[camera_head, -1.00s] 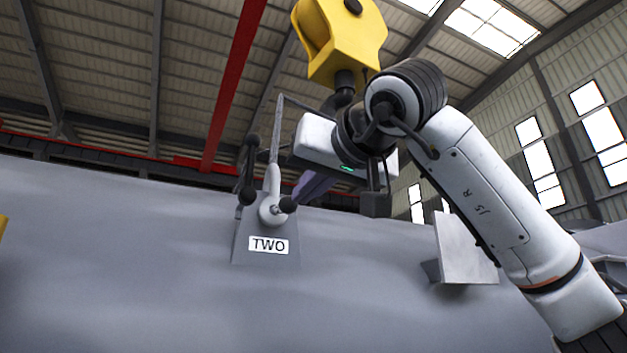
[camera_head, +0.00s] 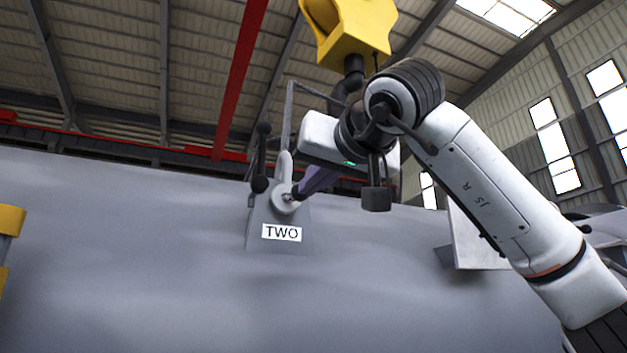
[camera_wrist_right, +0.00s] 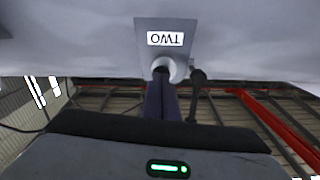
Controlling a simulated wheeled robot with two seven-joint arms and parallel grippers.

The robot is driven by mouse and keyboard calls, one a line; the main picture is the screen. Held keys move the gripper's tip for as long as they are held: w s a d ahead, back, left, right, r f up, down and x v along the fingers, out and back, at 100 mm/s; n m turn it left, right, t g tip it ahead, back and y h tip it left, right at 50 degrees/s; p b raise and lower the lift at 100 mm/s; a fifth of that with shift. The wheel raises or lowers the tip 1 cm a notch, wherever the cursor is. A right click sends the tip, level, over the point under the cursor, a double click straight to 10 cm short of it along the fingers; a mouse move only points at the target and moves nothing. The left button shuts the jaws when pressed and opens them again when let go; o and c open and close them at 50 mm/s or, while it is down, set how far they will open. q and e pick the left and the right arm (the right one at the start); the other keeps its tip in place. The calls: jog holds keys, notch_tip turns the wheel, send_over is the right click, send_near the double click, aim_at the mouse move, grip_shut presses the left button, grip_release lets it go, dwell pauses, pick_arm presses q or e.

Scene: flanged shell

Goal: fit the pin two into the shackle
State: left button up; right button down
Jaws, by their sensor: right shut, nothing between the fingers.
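The grey shackle (camera_head: 284,207) stands at the upper edge of the grey plate labelled TWO (camera_head: 281,233); its round eye also shows in the wrist view (camera_wrist_right: 178,70). A small dark round end, seemingly pin two (camera_head: 288,197), shows at the eye in the head view. How deep it sits cannot be told. My right gripper (camera_head: 298,194) comes from the upper right, its purple fingers shut and empty, the tips at or very near the eye. In the wrist view the fingers (camera_wrist_right: 160,80) partly cover the eye. My left gripper is not in view.
A dark bar with round ends (camera_head: 260,184) stands just left of the shackle. A yellow hook block (camera_head: 352,30) hangs above. A grey bracket (camera_head: 475,238) is at right, a yellow part (camera_head: 10,220) at far left. The grey shell face (camera_head: 140,260) below is clear.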

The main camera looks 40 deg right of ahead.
jog(key=shift+p+x, duration=0.75)
jog(key=shift+x, duration=0.75)
jog(key=shift+w+d, duration=0.2)
jog(key=shift+w, duration=0.05)
jog(key=b+v, duration=0.2)
jog(key=v, duration=1.1)
jog(key=shift+a, duration=0.2)
